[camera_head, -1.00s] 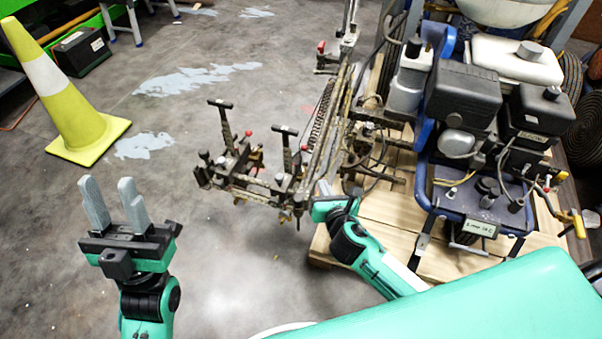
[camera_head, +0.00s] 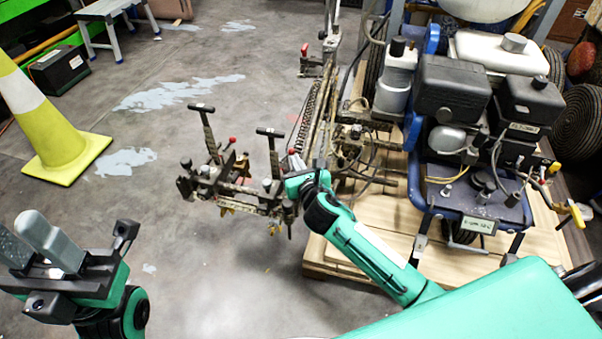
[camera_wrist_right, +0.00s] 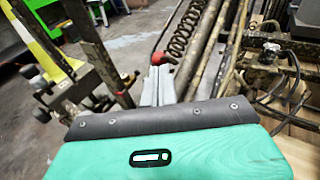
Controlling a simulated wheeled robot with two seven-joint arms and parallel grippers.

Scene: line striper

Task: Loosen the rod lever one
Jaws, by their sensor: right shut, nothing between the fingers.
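The line striper's rod assembly (camera_head: 235,188) carries two black T-handled levers, one at left (camera_head: 205,125) and one at right (camera_head: 271,148), plus small red knobs, one of them between the T-handles (camera_head: 233,140). Which part is rod lever one is not marked. My right gripper (camera_head: 293,162) is at the assembly's right end, just right of the right T-handle. In the right wrist view its fingers (camera_wrist_right: 157,88) are shut and empty, with a red knob (camera_wrist_right: 163,58) just beyond their tips; contact cannot be told. My left gripper (camera_head: 35,240) is open and empty at the lower left.
The striper's blue frame and engine (camera_head: 455,95) stand on a wooden pallet (camera_head: 385,255) at right. A yellow cone (camera_head: 60,145) stands at left. Hoses and a coil spring lie close behind my right gripper. The floor between my arms is clear.

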